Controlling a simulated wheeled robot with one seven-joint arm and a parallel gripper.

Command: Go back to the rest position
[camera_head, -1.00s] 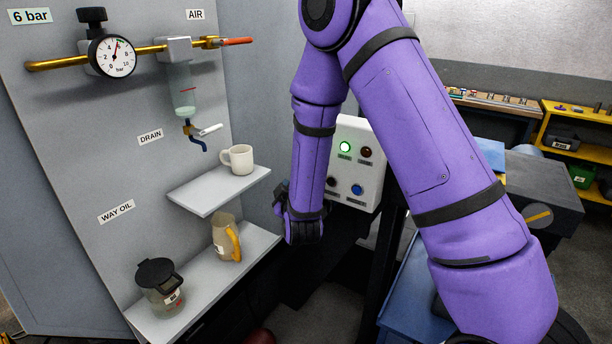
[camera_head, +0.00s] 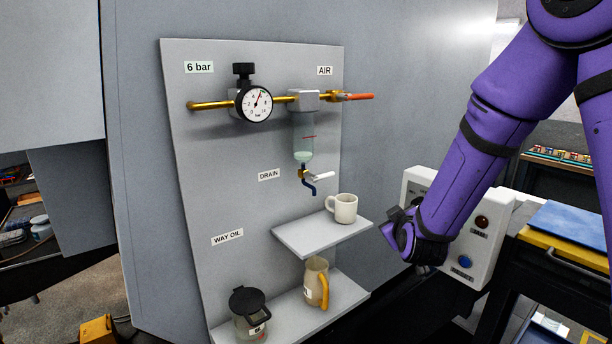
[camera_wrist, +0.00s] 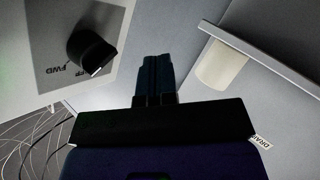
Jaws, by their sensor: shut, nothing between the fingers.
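My purple arm comes down from the top right in the head view. Its dark wrist end is beside the control box, right of the upper shelf. The fingers cannot be made out there. In the wrist view my gripper (camera_wrist: 157,72) has its two dark fingers together with nothing between them. It points between a black knob (camera_wrist: 90,50) marked FWD on the left and the cream mug (camera_wrist: 222,67) on the right, apart from both. The same mug (camera_head: 343,208) stands upright on the upper shelf (camera_head: 300,236) in the head view.
The control box (camera_head: 487,250) is partly hidden by my arm. The wall panel (camera_head: 200,150) carries a gauge (camera_head: 254,103), a brass pipe and a drain valve (camera_head: 308,180). A beige jug (camera_head: 315,283) and a dark-lidded jar (camera_head: 248,312) stand on the lower shelf. A yellow-edged bench (camera_head: 560,250) is at right.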

